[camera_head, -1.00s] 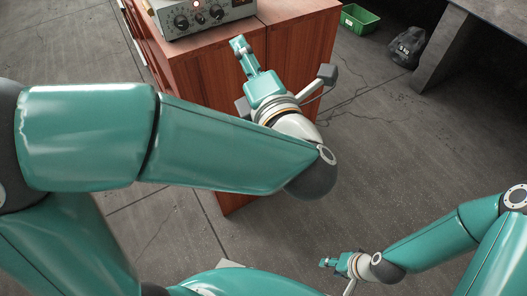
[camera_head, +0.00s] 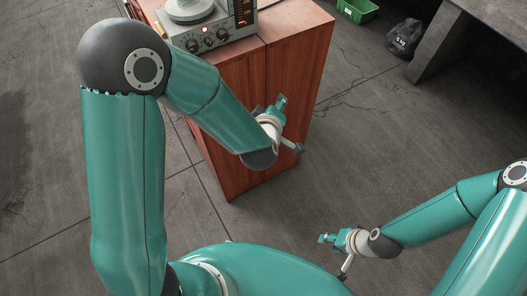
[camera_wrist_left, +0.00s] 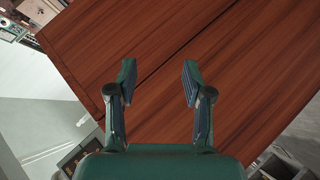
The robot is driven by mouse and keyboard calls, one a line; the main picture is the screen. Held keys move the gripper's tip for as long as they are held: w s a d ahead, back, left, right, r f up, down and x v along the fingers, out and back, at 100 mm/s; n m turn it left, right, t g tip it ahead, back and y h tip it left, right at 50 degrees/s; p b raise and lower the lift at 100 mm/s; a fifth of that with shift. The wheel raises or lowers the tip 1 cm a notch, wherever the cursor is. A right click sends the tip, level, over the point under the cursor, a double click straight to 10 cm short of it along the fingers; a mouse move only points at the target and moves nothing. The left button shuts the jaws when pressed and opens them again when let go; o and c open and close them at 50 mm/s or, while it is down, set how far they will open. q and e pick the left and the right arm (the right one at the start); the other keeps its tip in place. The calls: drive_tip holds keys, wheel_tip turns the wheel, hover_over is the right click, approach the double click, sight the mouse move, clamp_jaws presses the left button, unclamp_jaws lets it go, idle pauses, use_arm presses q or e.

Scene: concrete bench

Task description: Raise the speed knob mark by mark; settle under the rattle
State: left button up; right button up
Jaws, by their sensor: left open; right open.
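A grey control unit (camera_head: 243,32) stands on the wooden cabinet at the top of the head view. Its front has several black knobs, one of them here (camera_head: 222,34), a small red lamp and a lit red column display at the right. I cannot tell which knob is the speed knob or read its marks. A pale round platform (camera_head: 186,10) sits on top of the unit, cut off by the frame. My left gripper (camera_head: 281,101) is in front of the cabinet, below and right of the unit. In the left wrist view its jaws (camera_wrist_left: 157,76) are open and empty. My right gripper (camera_head: 324,238) is open, low over the floor.
The reddish wooden cabinet (camera_head: 292,65) fills most of the left wrist view. A green bin (camera_head: 357,11) and a dark bag (camera_head: 404,38) lie on the floor, beside a grey bench (camera_head: 462,32) at right. The floor between is clear.

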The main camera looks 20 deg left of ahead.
use_arm(q)
drive_tip(key=s+f+m+g+h+p, duration=0.3)
drive_tip(key=s+f+m+g+p, duration=0.3)
drive_tip(key=s+f, duration=0.4)
drive_tip(key=shift+s+d+m+h, duration=0.25)
drive_tip(key=shift+m+h, duration=0.05)
use_arm(e)
wheel_tip(320, 180, up, 7)
drive_tip(key=shift+f, duration=0.1)
